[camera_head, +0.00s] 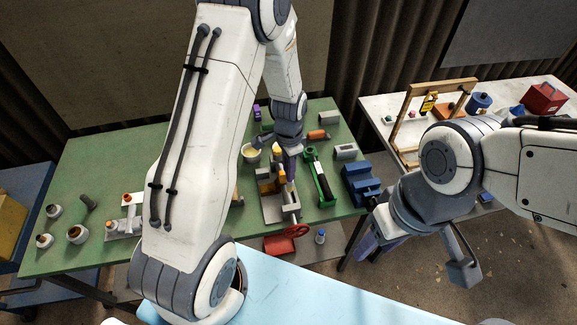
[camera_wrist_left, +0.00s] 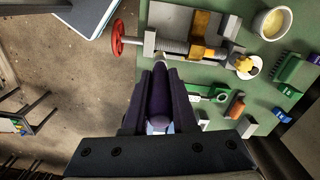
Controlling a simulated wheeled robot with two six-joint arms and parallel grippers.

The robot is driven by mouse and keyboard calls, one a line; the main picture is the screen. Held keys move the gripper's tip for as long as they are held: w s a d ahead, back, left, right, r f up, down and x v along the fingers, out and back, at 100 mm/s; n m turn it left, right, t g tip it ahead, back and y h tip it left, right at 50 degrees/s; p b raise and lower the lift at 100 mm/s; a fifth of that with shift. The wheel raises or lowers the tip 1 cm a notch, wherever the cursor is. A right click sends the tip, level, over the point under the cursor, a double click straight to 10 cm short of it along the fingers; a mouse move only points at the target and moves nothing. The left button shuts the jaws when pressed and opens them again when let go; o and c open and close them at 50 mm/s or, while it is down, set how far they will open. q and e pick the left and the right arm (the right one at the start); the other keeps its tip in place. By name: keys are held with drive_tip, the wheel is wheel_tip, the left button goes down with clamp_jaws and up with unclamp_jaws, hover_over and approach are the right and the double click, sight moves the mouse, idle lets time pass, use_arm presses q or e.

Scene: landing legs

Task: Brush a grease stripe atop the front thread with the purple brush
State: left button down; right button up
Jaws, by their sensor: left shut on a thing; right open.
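My left gripper (camera_wrist_left: 160,98) is shut on the purple brush (camera_wrist_left: 159,105); its pale tip points at the fixture. In the head view my left gripper (camera_head: 289,170) is over the fixture, and the brush is hard to tell from the fingers. The grey threaded rod (camera_wrist_left: 176,45) lies across the fixture (camera_wrist_left: 226,25) in the left wrist view, just beyond the brush tip; I cannot tell whether they touch. No grease stripe can be made out on it. My right gripper (camera_head: 418,256) is open and empty, off the green table's right front corner.
A red handwheel (camera_wrist_left: 117,38) is at the rod's end. A cream bowl (camera_head: 250,153) stands behind the fixture on the green table (camera_head: 100,167). A green tool (camera_head: 320,178) and blue block (camera_head: 360,184) lie to the right. A white table (camera_head: 395,108) holds a wooden frame (camera_head: 400,125).

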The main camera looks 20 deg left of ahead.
sight(288, 181)
use_arm(q)
drive_tip(key=shift+f+b, duration=1.95)
drive_tip(key=shift+f, duration=0.75)
drive_tip(key=shift+f+b, duration=0.5)
drive_tip(key=shift+f, duration=0.2)
drive_tip(key=shift+a, duration=0.1)
idle(0.3)
drive_tip(key=shift+w+a, duration=0.6)
drive_tip(key=shift+w, duration=0.35)
drive_tip(key=shift+w+a, duration=0.7)
drive_tip(key=shift+w, duration=0.3)
drive_tip(key=shift+s+d, duration=0.1)
drive_tip(key=shift+s, duration=0.05)
drive_tip(key=shift+s+d, duration=0.6)
drive_tip(key=shift+s, duration=0.25)
